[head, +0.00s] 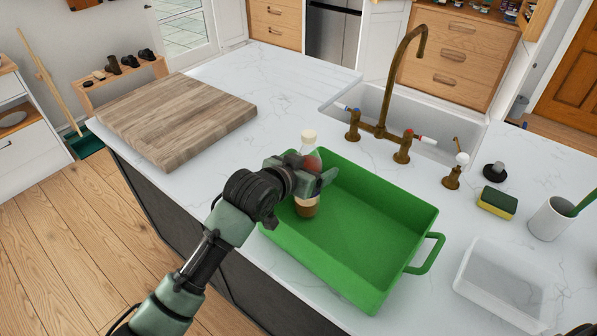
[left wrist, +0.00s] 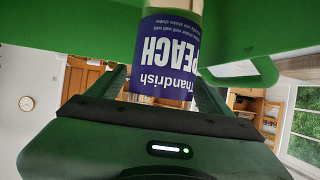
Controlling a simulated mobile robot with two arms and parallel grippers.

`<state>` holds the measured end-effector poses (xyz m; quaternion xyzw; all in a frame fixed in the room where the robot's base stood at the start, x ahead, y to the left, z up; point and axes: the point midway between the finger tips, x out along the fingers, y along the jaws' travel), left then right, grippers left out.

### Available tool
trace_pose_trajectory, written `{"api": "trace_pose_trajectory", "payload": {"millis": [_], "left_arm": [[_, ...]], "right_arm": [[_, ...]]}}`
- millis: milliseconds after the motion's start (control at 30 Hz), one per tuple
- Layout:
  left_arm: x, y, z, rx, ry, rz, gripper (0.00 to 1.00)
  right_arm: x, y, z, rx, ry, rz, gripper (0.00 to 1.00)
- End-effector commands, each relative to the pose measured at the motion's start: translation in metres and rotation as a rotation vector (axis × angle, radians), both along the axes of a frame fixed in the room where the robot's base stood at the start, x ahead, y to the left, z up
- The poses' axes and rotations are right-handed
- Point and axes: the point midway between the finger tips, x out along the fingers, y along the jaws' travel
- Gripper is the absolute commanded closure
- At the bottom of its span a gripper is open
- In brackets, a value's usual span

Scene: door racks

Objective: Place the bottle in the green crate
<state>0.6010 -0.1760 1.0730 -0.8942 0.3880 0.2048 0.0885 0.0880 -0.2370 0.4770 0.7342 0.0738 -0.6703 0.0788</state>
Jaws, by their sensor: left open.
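The bottle (head: 307,207) has a pale cap, a dark label and a brownish lower part. It is upright inside the green crate (head: 372,225), near the crate's left wall. Its middle is partly hidden by my left gripper (head: 313,172), which is open with its fingers on either side of it. In the left wrist view the bottle (left wrist: 168,50) appears upside down with a blue "PEACH" label, between the open fingers, with the green crate (left wrist: 60,22) behind it. I cannot tell whether its base touches the crate floor. My right gripper is not in view.
A wooden board (head: 177,118) lies on the white counter to the left. Behind the crate are the sink (head: 440,125) and brass faucet (head: 384,120). A sponge (head: 497,203), a white cup (head: 550,218) and a clear tray (head: 500,285) stand to the right.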

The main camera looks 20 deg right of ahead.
Motion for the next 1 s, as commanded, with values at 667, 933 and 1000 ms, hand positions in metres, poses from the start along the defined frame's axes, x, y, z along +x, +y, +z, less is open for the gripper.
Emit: {"api": "trace_pose_trajectory", "payload": {"millis": [667,933,1000], "left_arm": [[-0.065,0.071,0.046,0.000,0.000,0.001,0.20],[-0.067,0.072,0.047,0.001,0.000,0.001,0.20],[-0.067,0.072,0.047,0.001,0.000,0.001,0.20]], "right_arm": [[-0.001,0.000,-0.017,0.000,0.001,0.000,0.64],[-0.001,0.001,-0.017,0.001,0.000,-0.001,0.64],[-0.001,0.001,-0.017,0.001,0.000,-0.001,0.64]]}}
